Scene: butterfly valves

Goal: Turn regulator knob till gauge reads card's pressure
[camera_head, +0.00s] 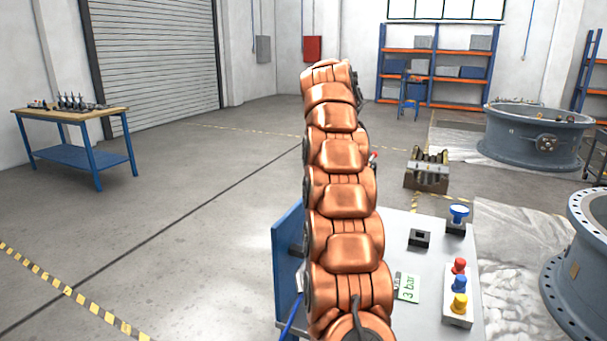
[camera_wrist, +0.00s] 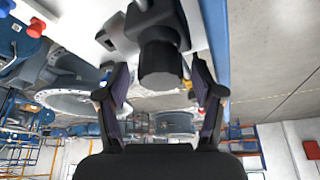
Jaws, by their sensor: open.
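The card (camera_head: 409,288) reads "3 bar" and stands on the grey panel-like bench, just right of my arm in the head view. In the wrist view, a dark cylindrical knob (camera_wrist: 160,55), which looks like the regulator knob, projects from a dark body (camera_wrist: 122,30). My gripper (camera_wrist: 160,72) is open, with one finger on each side of the knob's near end. Gaps show between the fingers and the knob, so it does not look gripped. My arm hides the regulator and my gripper in the head view. No gauge face is visible in either view.
A blue panel (camera_head: 287,245) stands left of my arm. Large grey flanged rings stand to the right.

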